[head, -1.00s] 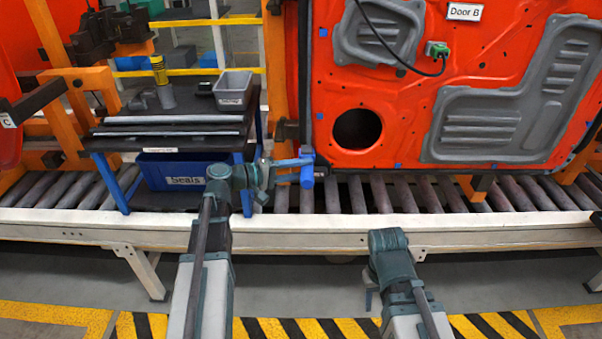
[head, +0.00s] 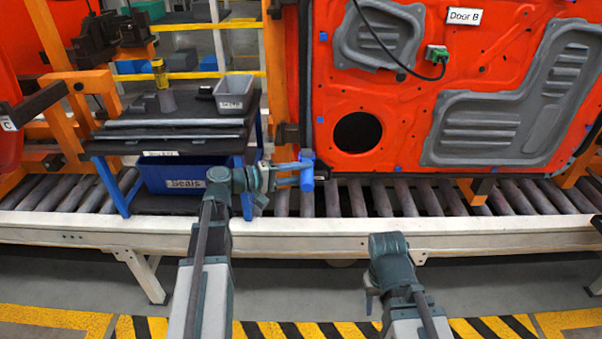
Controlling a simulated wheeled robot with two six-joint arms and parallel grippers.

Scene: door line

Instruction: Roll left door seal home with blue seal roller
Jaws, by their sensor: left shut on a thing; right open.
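My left gripper (head: 284,173) is shut on the blue seal roller (head: 307,169). I cannot tell whether the roller touches the door edge. The left door seal is not clearly seen; a dark strip runs along the door's left edge (head: 304,80). My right gripper (head: 371,295) is open and empty, low in front of the conveyor, and partly hidden by its own wrist.
Left of the roller stands a cart (head: 128,147) with grey strips, a grey bin (head: 234,93) and a yellow-topped tool (head: 160,73). A blue Seals box (head: 185,176) is below. The roller conveyor (head: 420,194) runs beneath the door. An orange post (head: 275,70) stands close left of it.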

